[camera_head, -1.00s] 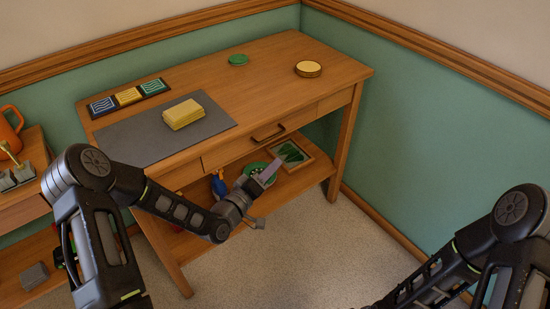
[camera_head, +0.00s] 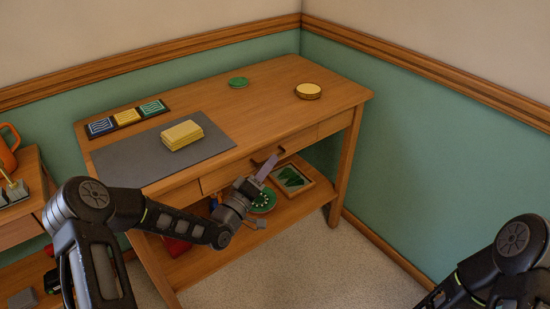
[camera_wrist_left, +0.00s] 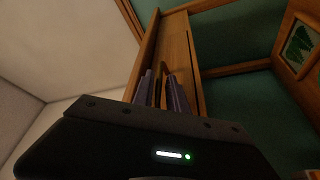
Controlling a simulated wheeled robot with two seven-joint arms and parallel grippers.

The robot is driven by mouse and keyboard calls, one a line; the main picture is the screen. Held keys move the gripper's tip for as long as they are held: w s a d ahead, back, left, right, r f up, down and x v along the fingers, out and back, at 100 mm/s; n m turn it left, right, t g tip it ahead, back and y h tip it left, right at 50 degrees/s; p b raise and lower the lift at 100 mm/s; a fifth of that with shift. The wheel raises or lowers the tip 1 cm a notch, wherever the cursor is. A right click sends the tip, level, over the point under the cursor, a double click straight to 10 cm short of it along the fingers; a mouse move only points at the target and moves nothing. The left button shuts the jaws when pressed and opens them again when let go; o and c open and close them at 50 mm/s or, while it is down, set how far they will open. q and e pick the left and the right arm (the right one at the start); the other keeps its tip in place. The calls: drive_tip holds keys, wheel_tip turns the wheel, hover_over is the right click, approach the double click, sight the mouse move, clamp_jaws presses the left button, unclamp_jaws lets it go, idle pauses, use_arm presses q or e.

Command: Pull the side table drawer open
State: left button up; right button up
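The wooden side table's drawer (camera_head: 225,178) has its front flush with the table, as far as I can see. Its dark handle (camera_head: 280,152) is partly covered by my left gripper (camera_head: 268,164), which has reached it from the front. In the left wrist view the two grey-purple fingers (camera_wrist_left: 161,92) stand apart, with the brown handle (camera_wrist_left: 163,88) seen between them. I cannot tell whether either finger touches it. The drawer front (camera_wrist_left: 181,50) also shows there, tilted. My right arm is at the lower right, with its gripper out of view.
On the tabletop lie a grey mat (camera_head: 115,165), a yellow stack (camera_head: 181,134), a tray of coloured tiles (camera_head: 127,117), a green disc (camera_head: 238,82) and a round yellow-topped stack (camera_head: 307,90). The lower shelf holds a framed green picture (camera_head: 292,180) and a green bowl (camera_head: 263,201).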

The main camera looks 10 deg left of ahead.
use_arm(q)
drive_tip(key=shift+x, duration=1.65)
drive_tip(key=shift+c, duration=0.2)
clamp_jaws()
